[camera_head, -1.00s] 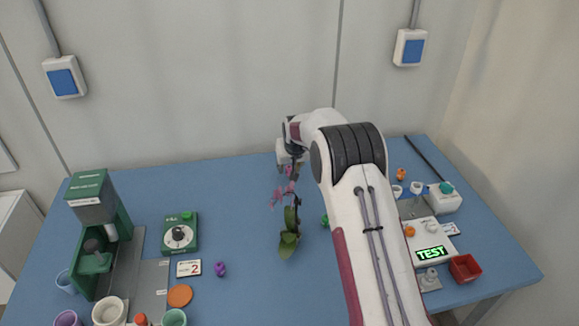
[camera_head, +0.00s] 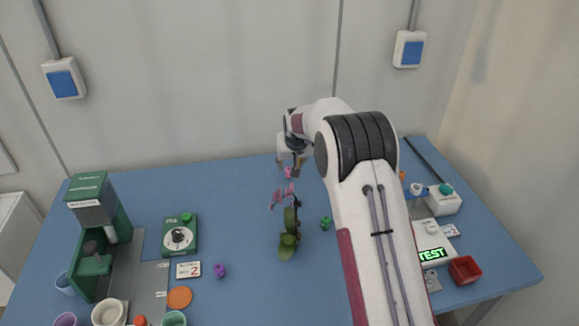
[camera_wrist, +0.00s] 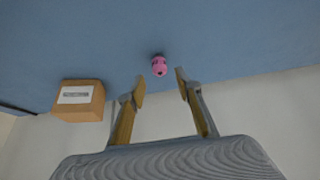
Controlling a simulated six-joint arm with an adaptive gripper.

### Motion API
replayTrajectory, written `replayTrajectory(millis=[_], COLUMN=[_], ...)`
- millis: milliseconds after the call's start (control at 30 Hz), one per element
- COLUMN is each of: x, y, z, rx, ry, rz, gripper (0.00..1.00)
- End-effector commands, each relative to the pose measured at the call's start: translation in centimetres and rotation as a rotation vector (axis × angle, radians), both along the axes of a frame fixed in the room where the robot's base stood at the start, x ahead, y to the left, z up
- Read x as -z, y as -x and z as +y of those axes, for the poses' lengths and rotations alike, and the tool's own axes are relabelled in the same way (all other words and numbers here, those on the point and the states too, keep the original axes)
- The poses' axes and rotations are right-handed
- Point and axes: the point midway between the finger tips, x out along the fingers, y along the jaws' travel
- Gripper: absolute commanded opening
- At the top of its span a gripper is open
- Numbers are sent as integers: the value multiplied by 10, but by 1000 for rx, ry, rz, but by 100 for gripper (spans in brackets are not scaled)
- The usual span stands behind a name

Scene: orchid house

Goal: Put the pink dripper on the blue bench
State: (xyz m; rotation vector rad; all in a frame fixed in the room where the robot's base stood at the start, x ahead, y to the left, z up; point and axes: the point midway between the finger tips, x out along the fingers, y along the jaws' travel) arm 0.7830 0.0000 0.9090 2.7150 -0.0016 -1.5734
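The pink dripper (camera_head: 288,172) is near the back of the blue bench (camera_head: 240,220), just below my gripper in the head view. In the wrist view the pink dripper (camera_wrist: 159,66) shows against the blue surface, ahead of the gap between the fingertips and apart from both. It appears to rest on the bench. My gripper (camera_wrist: 160,81) is open, with nothing between its fingers. In the head view my gripper (camera_head: 290,166) points down at the back of the bench.
An orchid (camera_head: 289,230) stands in front of the dripper, with a green dripper (camera_head: 325,222) to its right. A cardboard box (camera_wrist: 79,100) shows left of the fingers. A purple dripper (camera_head: 220,270) and a green machine (camera_head: 95,235) are at left; a red tray (camera_head: 465,269) is at right.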

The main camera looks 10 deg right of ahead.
Motion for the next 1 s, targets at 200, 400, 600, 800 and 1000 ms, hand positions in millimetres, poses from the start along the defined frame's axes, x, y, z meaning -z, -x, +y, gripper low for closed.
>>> replayTrajectory(millis=[200,400,600,800,1000], x=[-22,-41,-59,-68,-71], y=[12,23,33,39,41], z=[0,0,0,0,0], rx=[0,0,0,0,0], ry=[0,0,0,0,0], rz=[-1,-1,-1,0,0], gripper=[34,34,34,34,34])
